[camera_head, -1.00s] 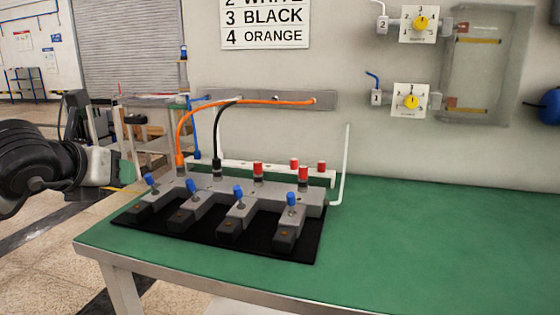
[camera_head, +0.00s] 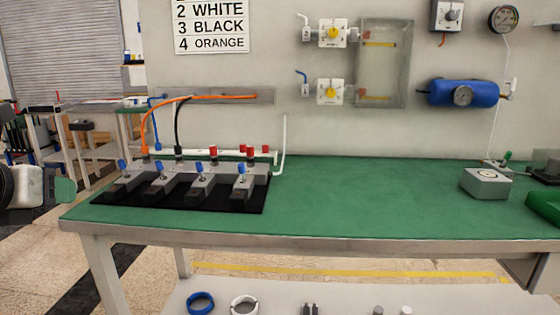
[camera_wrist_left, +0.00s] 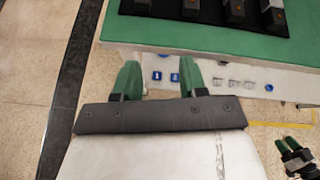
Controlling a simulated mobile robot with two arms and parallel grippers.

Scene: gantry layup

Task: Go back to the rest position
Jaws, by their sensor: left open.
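My left gripper (camera_head: 64,190) is at the left edge of the head view, beside the green-topped bench (camera_head: 360,205) and apart from it. In the left wrist view its two green fingers (camera_wrist_left: 159,80) stand apart with nothing between them, pointing toward the bench's front edge. The bench stands beyond the fingertips. A dark gripper-like part with green tips, which looks like my right gripper (camera_wrist_left: 292,147), shows small at the lower right of the wrist view. Its jaws are too small to judge.
A grey manifold (camera_head: 205,177) with blue levers and red caps sits on a black mat on the bench's left. Orange and black hoses rise from it. A grey box (camera_head: 485,183) stands at the right. A lower shelf (camera_head: 340,298) holds rings. Open floor lies left.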

